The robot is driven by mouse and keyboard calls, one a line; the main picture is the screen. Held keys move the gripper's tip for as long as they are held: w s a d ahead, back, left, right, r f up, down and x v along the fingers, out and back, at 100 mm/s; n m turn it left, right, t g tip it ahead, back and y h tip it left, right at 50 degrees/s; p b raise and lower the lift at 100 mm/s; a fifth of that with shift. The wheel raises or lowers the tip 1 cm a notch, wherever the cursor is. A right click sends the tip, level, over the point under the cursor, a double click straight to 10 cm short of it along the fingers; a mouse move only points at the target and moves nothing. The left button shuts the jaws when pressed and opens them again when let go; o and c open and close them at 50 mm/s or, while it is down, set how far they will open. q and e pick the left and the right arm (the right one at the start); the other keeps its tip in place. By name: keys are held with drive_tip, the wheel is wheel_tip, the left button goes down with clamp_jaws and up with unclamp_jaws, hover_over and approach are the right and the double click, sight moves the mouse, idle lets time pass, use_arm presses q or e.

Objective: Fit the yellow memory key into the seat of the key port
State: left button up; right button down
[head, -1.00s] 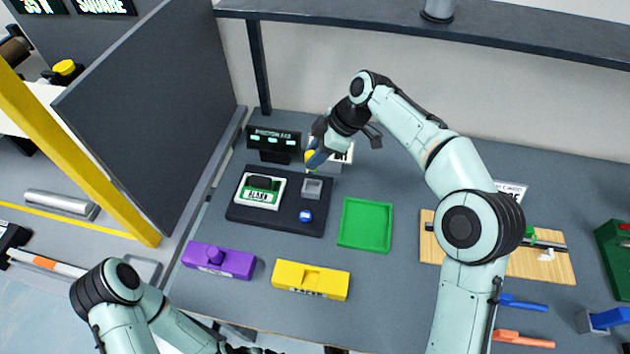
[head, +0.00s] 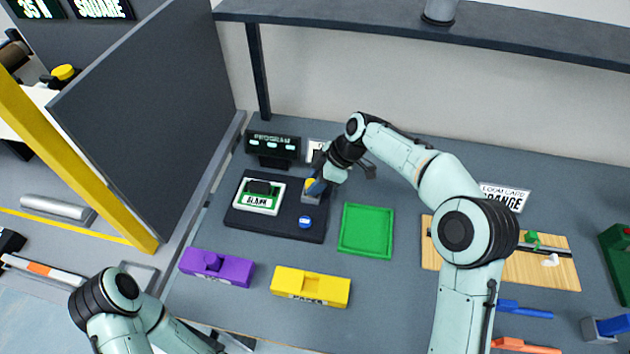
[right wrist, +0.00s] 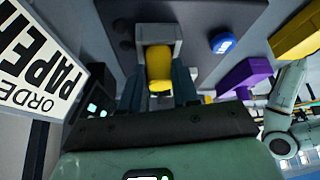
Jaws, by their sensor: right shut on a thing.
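The yellow memory key (head: 310,182) is held in my right gripper (head: 315,187). In the right wrist view the key (right wrist: 159,68) sits between the two dark fingers, and its far end lines up with the grey key port (right wrist: 151,31). The key port (head: 312,198) is a small grey block on the dark board, right under the fingertips in the head view. The fingers hide part of the port. I cannot tell how deep the key is in the seat. My left gripper is out of view; only its arm shows at the lower left.
The dark board (head: 259,228) also carries a card marked BLANK (head: 259,199) and a blue button (head: 305,222). A dark display (head: 272,144) stands behind it. A green tray (head: 366,231), a yellow block (head: 311,287) and a purple block (head: 217,266) lie nearby.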

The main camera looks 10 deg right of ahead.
drive_tip(key=c, duration=0.8)
unclamp_jaws()
drive_tip(key=shift+f, duration=0.1)
drive_tip(key=shift+r, duration=0.3)
drive_tip(key=p+v, duration=0.1)
drive_tip(key=v, duration=1)
drive_tip(key=shift+d+r, duration=0.25)
drive_tip(key=shift+d, duration=0.05)
